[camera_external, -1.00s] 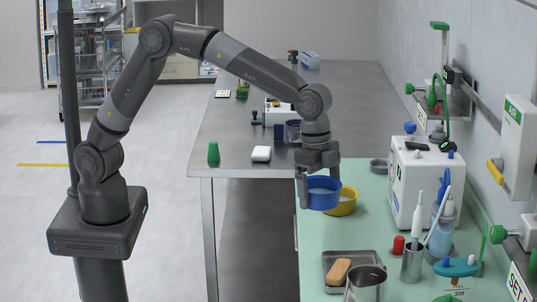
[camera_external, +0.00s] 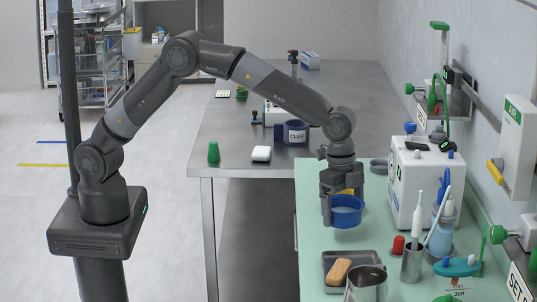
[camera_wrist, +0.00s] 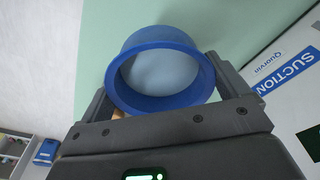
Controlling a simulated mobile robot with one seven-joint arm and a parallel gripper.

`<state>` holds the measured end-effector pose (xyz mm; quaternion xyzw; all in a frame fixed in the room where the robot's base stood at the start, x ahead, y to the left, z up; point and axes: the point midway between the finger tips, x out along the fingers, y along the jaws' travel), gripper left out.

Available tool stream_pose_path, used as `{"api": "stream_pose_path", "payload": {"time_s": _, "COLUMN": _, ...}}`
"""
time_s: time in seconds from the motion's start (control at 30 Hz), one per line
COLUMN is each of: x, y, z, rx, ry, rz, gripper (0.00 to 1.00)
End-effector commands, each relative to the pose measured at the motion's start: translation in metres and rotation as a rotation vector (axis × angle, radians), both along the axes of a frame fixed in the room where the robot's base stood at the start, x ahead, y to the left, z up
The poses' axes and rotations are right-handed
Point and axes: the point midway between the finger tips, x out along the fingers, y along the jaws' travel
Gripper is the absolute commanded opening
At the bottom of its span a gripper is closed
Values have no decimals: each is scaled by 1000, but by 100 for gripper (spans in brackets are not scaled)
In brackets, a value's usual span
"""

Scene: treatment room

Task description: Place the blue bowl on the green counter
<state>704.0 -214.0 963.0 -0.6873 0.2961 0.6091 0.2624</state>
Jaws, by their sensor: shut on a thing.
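The blue bowl (camera_external: 346,212) is between the fingers of my gripper (camera_external: 341,192), above the green counter (camera_external: 313,226). My gripper is shut on the bowl, which looks upright. In the wrist view the bowl (camera_wrist: 160,97) sits between the two fingers, with the green counter (camera_wrist: 222,28) behind it. I cannot tell how high the bowl is above the counter. A yellow bowl (camera_external: 357,190) is mostly hidden behind my gripper.
A metal tray (camera_external: 329,258) with a sponge-like block, a metal pot (camera_external: 366,283), a red-capped item (camera_external: 398,246) and a metal cup (camera_external: 412,262) stand at the front. The suction unit (camera_external: 413,185) is at right. Bare counter lies left of the bowl.

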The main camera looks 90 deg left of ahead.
Motion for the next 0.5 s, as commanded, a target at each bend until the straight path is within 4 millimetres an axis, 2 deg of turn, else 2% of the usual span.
{"api": "stream_pose_path", "payload": {"time_s": 0.17, "x": 5, "y": 5, "z": -8, "rx": -1, "ry": -1, "rz": 0, "gripper": 69}}
{"api": "stream_pose_path", "payload": {"time_s": 0.4, "x": 5, "y": 4, "z": -40, "rx": 0, "ry": 1, "rz": 0, "gripper": 69}}
{"api": "stream_pose_path", "payload": {"time_s": 0.5, "x": 5, "y": 4, "z": -44, "rx": -1, "ry": -2, "rz": 0, "gripper": 69}}
